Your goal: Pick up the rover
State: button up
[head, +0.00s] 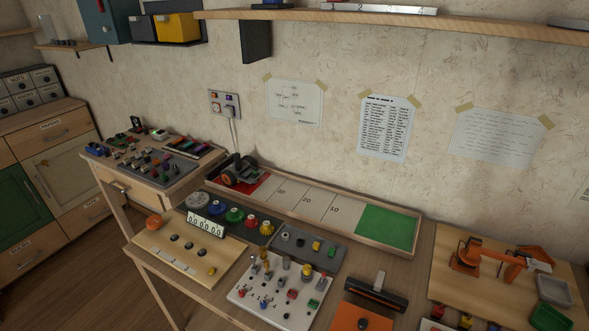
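The rover (241,170) is a small dark vehicle with orange-red parts and black wheels. It sits at the left end of a long shallow wooden track tray (335,243), on or beside the tray's red zone (263,187). The tray has white numbered sections in the middle and a green zone (386,228) at its right end. The rover's fine details are too small to tell. My gripper is not in the head view.
In front of the tray stand a board with coloured knobs (237,215), a wooden counter panel (180,252), a grey button board (305,249) and a white switch board (270,301). An orange arm model (490,256) stands at right. A shelf (400,22) overhangs above.

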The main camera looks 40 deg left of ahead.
aim_at(242, 172)
jog(key=z, duration=1.95)
jog(key=k, duration=2.3)
jog(key=u, duration=0.8)
jog(key=i, duration=0.1)
jog(key=u, duration=1.85)
